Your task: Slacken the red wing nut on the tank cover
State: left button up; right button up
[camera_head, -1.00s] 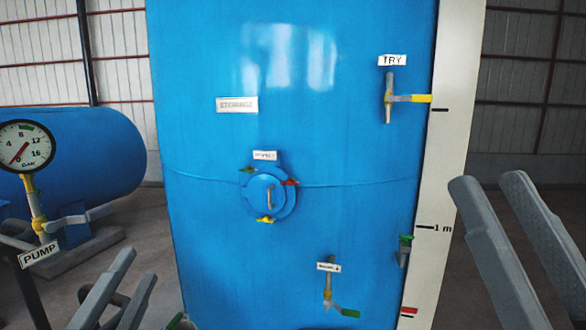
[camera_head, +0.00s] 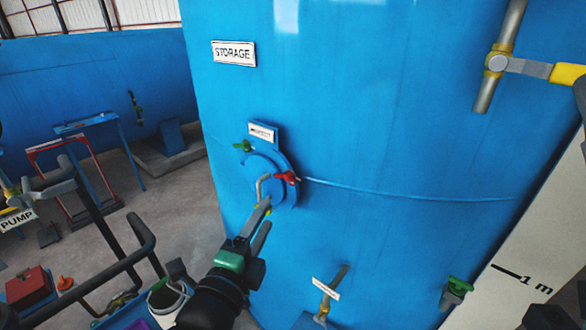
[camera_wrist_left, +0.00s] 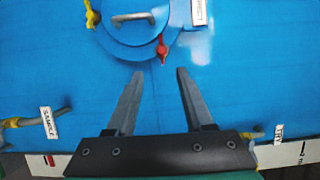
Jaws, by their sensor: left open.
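The red wing nut (camera_head: 287,177) sits on the right edge of the round blue tank cover (camera_head: 255,167), which has a bent grey handle. In the left wrist view the red wing nut (camera_wrist_left: 162,48) is on the cover's rim, just beyond and between the fingertips. My left gripper (camera_head: 266,212) is open and empty at the cover's lower edge, below the red nut; its spread fingers show in the left wrist view (camera_wrist_left: 160,72). It appears apart from the nut. My right gripper is not in view.
A green wing nut (camera_head: 243,146) is at the cover's upper left. A yellow one (camera_wrist_left: 90,15) is on the rim in the left wrist view, partly hidden by my gripper in the head view. A sampling tap (camera_head: 328,295) juts out below.

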aim_at(287, 179)
pick_arm(q)
jog(key=x, duration=1.1)
jog(key=shift+w+d+r+b, duration=0.15)
jog(key=shift+w+d+b, duration=0.15)
jog(key=shift+w, duration=0.05)
